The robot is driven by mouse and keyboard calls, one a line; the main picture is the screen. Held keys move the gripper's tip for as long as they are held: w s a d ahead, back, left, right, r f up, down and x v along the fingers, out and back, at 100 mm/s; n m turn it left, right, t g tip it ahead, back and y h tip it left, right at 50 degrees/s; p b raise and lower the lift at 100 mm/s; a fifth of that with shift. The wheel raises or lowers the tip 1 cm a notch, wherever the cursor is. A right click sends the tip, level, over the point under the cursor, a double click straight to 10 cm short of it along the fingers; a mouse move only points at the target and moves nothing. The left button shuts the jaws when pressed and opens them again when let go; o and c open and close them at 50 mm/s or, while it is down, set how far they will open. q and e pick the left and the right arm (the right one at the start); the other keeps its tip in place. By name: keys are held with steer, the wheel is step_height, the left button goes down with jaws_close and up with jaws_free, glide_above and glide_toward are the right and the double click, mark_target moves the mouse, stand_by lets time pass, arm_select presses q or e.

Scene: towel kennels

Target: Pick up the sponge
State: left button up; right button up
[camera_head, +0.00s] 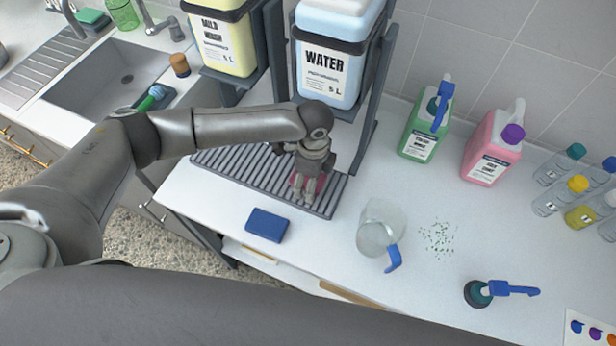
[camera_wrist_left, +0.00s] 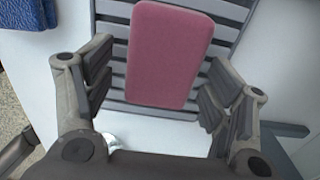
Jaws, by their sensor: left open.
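A pink block that looks like a sponge (camera_wrist_left: 168,55) lies flat on the grey slatted rack (camera_head: 235,172). In the head view the pink sponge (camera_head: 319,184) is mostly hidden behind my left gripper (camera_head: 306,190). My left gripper also shows in the left wrist view (camera_wrist_left: 160,60). It is open above the sponge, with one finger on each side. Gaps show between both fingers and the sponge, and it is not held. My right gripper is in neither view.
A blue pad (camera_head: 267,225) lies on the white counter in front of the rack. A water container (camera_head: 330,65) and a yellow container (camera_head: 222,40) stand on frames behind. A glass jug (camera_head: 378,232) stands at right. The sink (camera_head: 115,75) is at left.

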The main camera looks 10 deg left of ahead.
arm_select(q)
steer(key=c, duration=0.8)
steer(key=shift+r+b, duration=0.3)
steer(key=shift+r, duration=0.3)
steer(key=s+d+r, duration=0.2)
steer(key=s+r, duration=0.2)
steer(key=s+d+r+b, duration=0.1)
steer(key=s+d+r, duration=0.1)
steer(key=s+r, duration=0.2)
steer(key=s+d+r+b, duration=0.1)
steer(key=s+d+r, duration=0.1)
steer(key=s+r, duration=0.2)
steer(key=shift+s+d, duration=0.2)
steer(key=shift+d, duration=0.15)
steer(key=shift+o, duration=0.2)
